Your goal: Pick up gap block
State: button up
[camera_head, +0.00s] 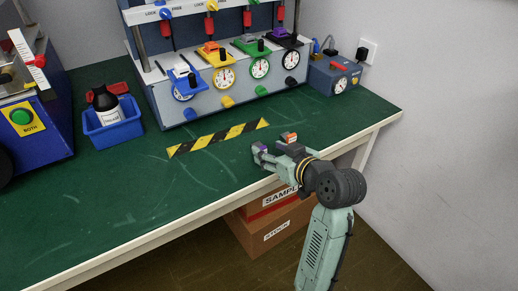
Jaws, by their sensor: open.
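My gripper (273,143) is at the front right of the green table (220,180), low over its surface near the front edge. Its two fingers are spread apart, and I see nothing held between them. One finger shows a small purple patch and the other an orange and white patch. I cannot tell for certain which thing is the gap block. Coloured blocks in blue (183,77), yellow (216,56), green (252,46) and purple (285,37) sit on the machine's ledge, above round dials.
A black-and-yellow striped strip (218,138) lies between my gripper and the test machine (150,92). A blue tray (117,133) holds a dark bottle (105,100). A blue box with a dial (333,75) stands back right. The table's front left is clear.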

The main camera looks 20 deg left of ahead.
aim_at(261, 147)
jog(key=p+x, duration=0.1)
jog(key=x, duration=0.3)
jog(key=shift+s+a+f, duration=0.1)
jog(key=shift+a+f, duration=0.1)
jog(key=shift+a, duration=0.1)
grip_shut()
dwell(0.3)
